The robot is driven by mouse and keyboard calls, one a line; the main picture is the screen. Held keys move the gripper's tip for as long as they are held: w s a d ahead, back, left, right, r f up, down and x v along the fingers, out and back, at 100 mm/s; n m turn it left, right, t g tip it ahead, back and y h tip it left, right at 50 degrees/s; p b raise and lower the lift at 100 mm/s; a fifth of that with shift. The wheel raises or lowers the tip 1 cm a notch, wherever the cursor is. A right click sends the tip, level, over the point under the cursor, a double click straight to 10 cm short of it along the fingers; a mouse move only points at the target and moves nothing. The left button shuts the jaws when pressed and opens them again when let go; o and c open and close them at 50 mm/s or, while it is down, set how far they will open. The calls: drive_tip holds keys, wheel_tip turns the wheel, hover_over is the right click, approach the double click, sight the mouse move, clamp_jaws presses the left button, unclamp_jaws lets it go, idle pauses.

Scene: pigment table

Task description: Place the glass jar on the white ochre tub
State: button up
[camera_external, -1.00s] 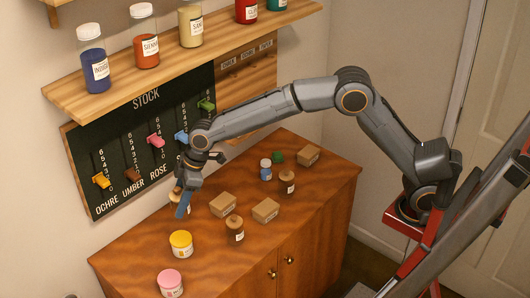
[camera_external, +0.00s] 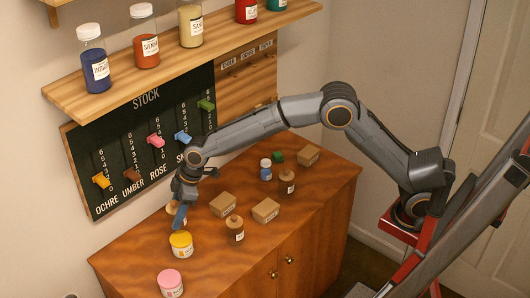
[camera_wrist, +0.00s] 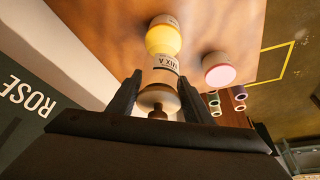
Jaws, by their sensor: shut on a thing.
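The glass jar (camera_wrist: 158,98) is between my fingers, its wooden knobbed lid towards the wrist camera and a "MIX A" label on its side. In the external view my gripper (camera_external: 180,215) is shut on it and hides most of it. The ochre tub (camera_external: 181,245), white with a yellow lid, stands on the cabinet top just below my fingertips. In the wrist view the tub (camera_wrist: 163,38) lines up directly beyond the jar. I cannot tell whether jar and tub touch.
A pink-lidded tub (camera_external: 170,283) stands nearer the front left of the cabinet top (camera_external: 130,256). Another lidded jar (camera_external: 235,230) and cardboard boxes (camera_external: 223,204) stand to the right. The stock board (camera_external: 150,140) rises behind, under a shelf (camera_external: 175,60) of bottles.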

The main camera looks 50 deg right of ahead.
drive_tip(key=shift+f+p, duration=0.55)
drive_tip(key=shift+f, duration=1.8)
drive_tip(key=shift+f, duration=0.2)
drive_tip(key=o, duration=1.3)
drive_tip(key=shift+r, duration=0.25)
drive_tip(key=b+v, duration=0.2)
drive_tip(key=v, duration=1)
drive_tip(key=shift+b, duration=0.3)
